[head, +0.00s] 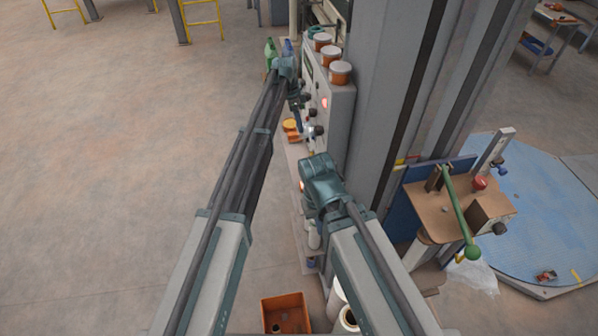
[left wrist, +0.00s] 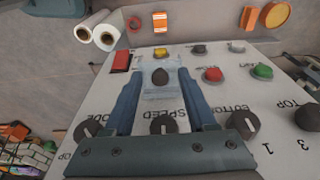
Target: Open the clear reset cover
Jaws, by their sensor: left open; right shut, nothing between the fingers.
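The clear reset cover (left wrist: 158,68) is a see-through box on the pale control panel (left wrist: 225,103). The cover looks down over the button. In the head view my left gripper (head: 298,100) is at the panel's front face (head: 318,90), and the cover cannot be made out. My right gripper (head: 316,182) is lower and nearer, shut and empty; its fingertips are mostly hidden behind its wrist.
Around the cover are a red switch (left wrist: 122,61), a yellow button (left wrist: 161,52), a red button (left wrist: 213,74), a green button (left wrist: 262,71) and several black knobs. Open floor lies left.

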